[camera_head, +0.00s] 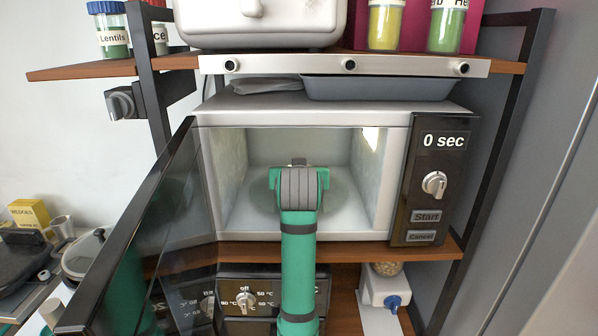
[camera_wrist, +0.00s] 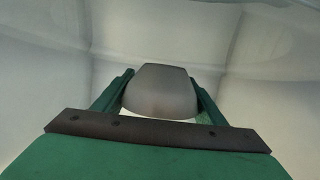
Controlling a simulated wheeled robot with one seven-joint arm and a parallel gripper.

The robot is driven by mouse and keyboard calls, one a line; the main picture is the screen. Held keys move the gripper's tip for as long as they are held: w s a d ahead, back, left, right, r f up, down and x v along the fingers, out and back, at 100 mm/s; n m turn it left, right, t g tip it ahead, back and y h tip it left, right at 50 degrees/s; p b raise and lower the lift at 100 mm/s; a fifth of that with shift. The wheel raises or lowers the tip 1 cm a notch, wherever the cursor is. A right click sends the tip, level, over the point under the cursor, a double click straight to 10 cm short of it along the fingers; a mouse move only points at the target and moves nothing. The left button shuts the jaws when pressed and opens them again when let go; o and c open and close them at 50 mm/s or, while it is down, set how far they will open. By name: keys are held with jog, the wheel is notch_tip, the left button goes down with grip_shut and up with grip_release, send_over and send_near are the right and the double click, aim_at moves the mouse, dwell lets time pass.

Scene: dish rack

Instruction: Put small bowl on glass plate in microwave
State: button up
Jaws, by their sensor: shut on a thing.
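The microwave (camera_head: 233,118) stands on a shelf with its door (camera_head: 150,225) swung open to the left. My gripper (camera_head: 299,166) is inside the microwave opening, with my green arm reaching in from the front. In the wrist view, my gripper (camera_wrist: 160,98) has its two green fingers on either side of a grey small bowl (camera_wrist: 160,88) and is shut on it. In the head view the bowl is hidden behind my gripper. The round glass plate (camera_head: 345,208) shows faintly on the microwave floor around my gripper. I cannot tell whether the bowl touches the plate.
The microwave's control panel (camera_head: 433,185) is to the right of the opening and reads 0 sec. The open door stands close to the left of my arm. A grey tray (camera_head: 380,88) lies on top. An oven (camera_head: 245,300) sits below. Free room shows beside my gripper inside.

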jog(key=shift+f, duration=0.2)
dwell(0.3)
jog(key=o, duration=1.2)
jog(key=v, duration=1)
jog(key=shift+s+r, duration=0.1)
jog(key=shift+s, duration=0.3)
